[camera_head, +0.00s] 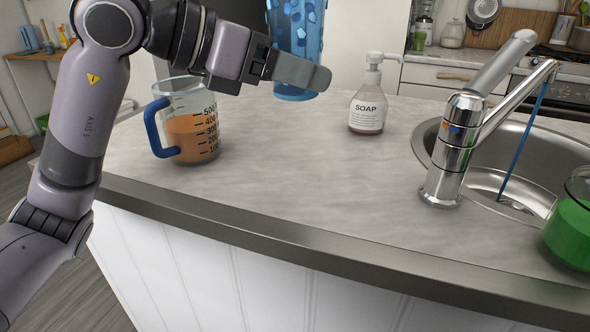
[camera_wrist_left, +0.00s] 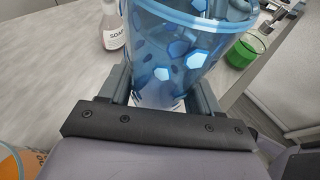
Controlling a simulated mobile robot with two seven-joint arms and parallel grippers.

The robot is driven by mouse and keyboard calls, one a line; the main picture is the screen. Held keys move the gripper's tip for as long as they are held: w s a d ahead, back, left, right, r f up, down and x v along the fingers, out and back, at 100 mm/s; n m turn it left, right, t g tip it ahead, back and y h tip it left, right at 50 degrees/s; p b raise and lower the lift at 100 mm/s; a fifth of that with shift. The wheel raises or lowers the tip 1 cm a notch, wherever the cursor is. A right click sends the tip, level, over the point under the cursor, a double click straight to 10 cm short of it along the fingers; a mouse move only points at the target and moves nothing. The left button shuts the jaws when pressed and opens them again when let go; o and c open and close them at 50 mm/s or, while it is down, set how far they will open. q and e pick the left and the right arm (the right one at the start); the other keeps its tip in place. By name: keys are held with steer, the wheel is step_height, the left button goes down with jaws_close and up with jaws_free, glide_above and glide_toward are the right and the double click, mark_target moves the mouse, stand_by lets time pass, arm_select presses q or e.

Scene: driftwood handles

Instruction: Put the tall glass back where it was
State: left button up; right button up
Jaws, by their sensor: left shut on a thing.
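The tall glass (camera_head: 296,30) is blue and see-through with a pattern of hexagons. It is upright at the top of the head view, its top cut off by the frame edge. My left gripper (camera_head: 300,72) is shut on the tall glass, with one finger across its lower part. In the left wrist view, the glass (camera_wrist_left: 185,50) sits between the two fingers of the gripper (camera_wrist_left: 160,92). I cannot tell whether its base touches the counter. My right gripper is in neither view.
A measuring jug (camera_head: 190,125) with orange liquid and a blue handle stands left on the counter (camera_head: 310,170). A soap bottle (camera_head: 368,105) stands right of the glass. A faucet (camera_head: 450,150), a sink (camera_head: 520,135) and a green-filled glass container (camera_head: 572,225) are at right. The middle counter is clear.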

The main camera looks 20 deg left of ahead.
arm_select(q)
steer(key=b, duration=0.2)
glide_above(294, 187)
step_height(294, 187, down, 9)
steer(key=shift+r, duration=0.1)
steer(key=shift+w+f, duration=0.1)
steer(key=shift+f, duration=2.25)
steer(key=shift+f+b, duration=0.1)
steer(key=shift+b, duration=0.2)
steer(key=o, duration=1.2)
